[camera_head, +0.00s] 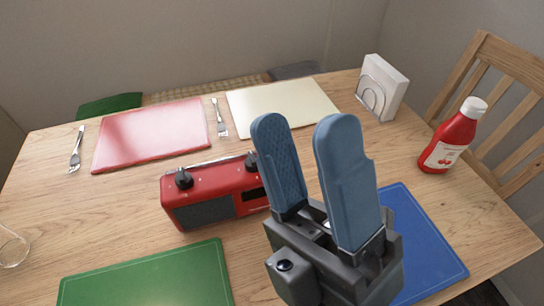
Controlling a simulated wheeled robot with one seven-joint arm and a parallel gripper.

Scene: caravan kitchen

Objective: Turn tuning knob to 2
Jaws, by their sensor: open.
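A red radio (212,193) with a dark speaker front stands on the wooden table, left of my gripper. Two black knobs sit on its top: a left knob (184,178) and a right knob (251,161). I cannot tell which is the tuning knob, and its scale marks are too small to read. My gripper (301,133) is open and empty, its two blue fingers pointing up in the picture. The left finger stands just right of the right knob in the picture. The gripper hides the radio's right end.
A green mat (150,280), blue mat (425,245), red mat (152,135) and cream mat (285,103) lie on the table (110,210). A ketchup bottle (452,138) and napkin holder (382,88) stand right. Forks (76,150) and a glass (12,247) are also there.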

